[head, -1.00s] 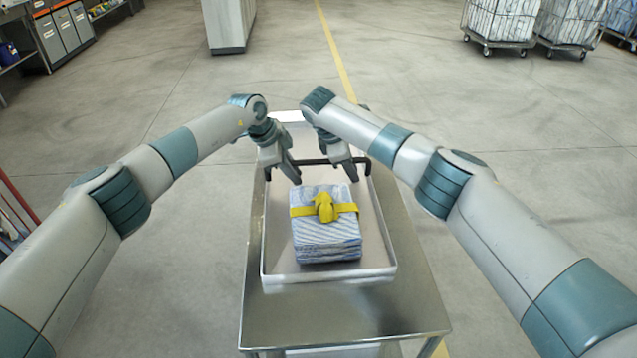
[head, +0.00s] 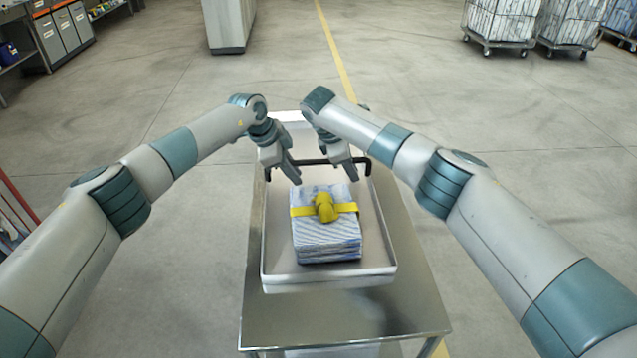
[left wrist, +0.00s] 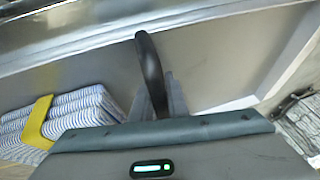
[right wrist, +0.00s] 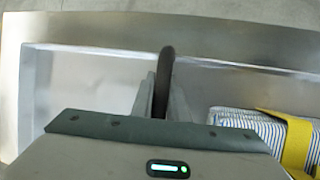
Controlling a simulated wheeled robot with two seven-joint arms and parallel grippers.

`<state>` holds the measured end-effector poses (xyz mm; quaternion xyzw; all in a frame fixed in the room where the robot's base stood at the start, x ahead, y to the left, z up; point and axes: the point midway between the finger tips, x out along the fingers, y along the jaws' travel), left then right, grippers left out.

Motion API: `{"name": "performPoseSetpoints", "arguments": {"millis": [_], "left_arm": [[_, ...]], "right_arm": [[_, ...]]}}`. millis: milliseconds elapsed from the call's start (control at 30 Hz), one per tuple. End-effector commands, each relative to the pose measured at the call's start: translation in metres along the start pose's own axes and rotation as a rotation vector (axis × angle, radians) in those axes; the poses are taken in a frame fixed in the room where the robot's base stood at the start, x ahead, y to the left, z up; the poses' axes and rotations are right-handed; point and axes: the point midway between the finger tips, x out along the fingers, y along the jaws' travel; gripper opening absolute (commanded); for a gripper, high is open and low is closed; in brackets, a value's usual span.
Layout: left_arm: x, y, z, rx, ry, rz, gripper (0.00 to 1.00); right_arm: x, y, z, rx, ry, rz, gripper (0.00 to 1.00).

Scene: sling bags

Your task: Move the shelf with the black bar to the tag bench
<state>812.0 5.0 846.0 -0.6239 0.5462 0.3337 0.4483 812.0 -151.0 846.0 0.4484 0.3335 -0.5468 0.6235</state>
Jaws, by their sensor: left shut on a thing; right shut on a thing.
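The shelf (head: 380,235) is a shallow light-grey tray with a raised rim and a black bar (head: 318,162) across its far part. It holds a stack of striped blue-white cloth (head: 326,240) tied with a yellow band (head: 326,209). My left gripper (head: 292,172) is shut on the left part of the bar, and the bar shows between its fingers in the left wrist view (left wrist: 150,62). My right gripper (head: 350,170) is shut on the right part of the bar, also seen in the right wrist view (right wrist: 163,85). I cannot identify the tag bench.
The shelf is over a steel cart top (head: 345,325). Wheeled cages of cloth (head: 500,22) stand at the back right. A grey cabinet (head: 228,25) stands at the back, and a workbench with drawers (head: 60,35) at the back left. Open floor lies between, with a yellow line (head: 337,55).

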Motion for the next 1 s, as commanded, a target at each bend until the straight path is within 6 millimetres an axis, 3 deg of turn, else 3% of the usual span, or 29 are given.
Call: {"name": "performPoseSetpoints", "arguments": {"millis": [1000], "left_arm": [[-0.0079, -0.0029, -0.0036, 0.0, 0.002, -0.004, 0.0]], "right_arm": [[-0.0075, 0.0018, 0.0025, 0.0, 0.0, 0.001, 0.0]]}}
